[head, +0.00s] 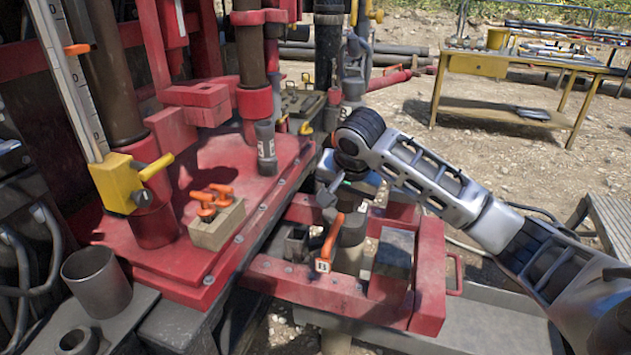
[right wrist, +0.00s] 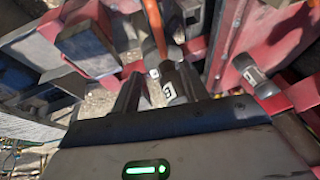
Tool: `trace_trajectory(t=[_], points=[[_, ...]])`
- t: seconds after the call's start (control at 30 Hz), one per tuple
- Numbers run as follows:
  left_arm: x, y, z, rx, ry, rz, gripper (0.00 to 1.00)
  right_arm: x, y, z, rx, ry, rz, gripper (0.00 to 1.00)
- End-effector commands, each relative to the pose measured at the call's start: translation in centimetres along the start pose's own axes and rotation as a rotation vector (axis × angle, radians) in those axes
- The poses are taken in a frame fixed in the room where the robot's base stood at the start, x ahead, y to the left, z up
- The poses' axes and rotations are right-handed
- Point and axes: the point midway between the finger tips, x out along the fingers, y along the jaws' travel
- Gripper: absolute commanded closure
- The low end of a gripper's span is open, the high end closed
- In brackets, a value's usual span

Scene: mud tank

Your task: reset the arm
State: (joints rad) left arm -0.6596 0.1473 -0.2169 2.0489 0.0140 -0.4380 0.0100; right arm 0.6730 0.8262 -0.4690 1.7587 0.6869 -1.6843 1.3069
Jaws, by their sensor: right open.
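My right arm comes in from the right in the head view and bends down at a dark wrist joint. Its gripper (head: 326,193) hangs above the red frame, partly hidden by its own wrist. In the right wrist view the two dark fingers (right wrist: 157,92) stand apart, with no object clearly held between them. An orange-handled lever (head: 333,236) with a white letter tag is just below the gripper in the head view. It also shows beyond the fingers in the right wrist view (right wrist: 155,28). I cannot tell whether the gripper touches it. My left gripper is out of view.
A red machine deck (head: 190,262) with upright pipes stands at left. A wooden block (head: 217,225) with orange-topped pieces sits on it. A red frame (head: 310,285) lies below my gripper. A yellow table (head: 520,68) stands at the back right, with open gravel before it.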

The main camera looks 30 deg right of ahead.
Motion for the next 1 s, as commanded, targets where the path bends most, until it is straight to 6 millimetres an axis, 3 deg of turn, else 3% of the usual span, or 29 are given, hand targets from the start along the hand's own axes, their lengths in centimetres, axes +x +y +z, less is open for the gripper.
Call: trace_trajectory(t=[0.2, 0.33, 0.43, 0.5, 0.63, 0.8, 0.9, 1.0], points=[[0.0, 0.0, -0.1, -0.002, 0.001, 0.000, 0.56, 0.2, -0.1, 0.2, -0.007, -0.002, -0.003, 0.56], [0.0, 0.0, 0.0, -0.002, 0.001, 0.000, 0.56, 2.5, -0.7, 3.1, -0.099, -0.023, -0.049, 0.56], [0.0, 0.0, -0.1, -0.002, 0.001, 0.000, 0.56, 5.7, -1.4, 8.3, -0.250, -0.048, -0.142, 0.56], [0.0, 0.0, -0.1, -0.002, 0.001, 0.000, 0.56, 7.8, -1.7, 13.0, -0.375, -0.055, -0.237, 0.56], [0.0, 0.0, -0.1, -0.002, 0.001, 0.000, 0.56, 10.1, -1.1, 21.5, -0.573, -0.022, -0.409, 0.56], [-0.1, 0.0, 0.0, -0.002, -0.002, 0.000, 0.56, 9.9, 1.7, 29.9, -0.757, 0.106, -0.560, 0.56], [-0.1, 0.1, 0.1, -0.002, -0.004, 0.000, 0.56, 8.9, 3.7, 32.8, -0.838, 0.199, -0.589, 0.56], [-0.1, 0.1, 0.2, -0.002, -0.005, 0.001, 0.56, 8.0, 5.3, 34.5, -0.901, 0.275, -0.590, 0.56]])
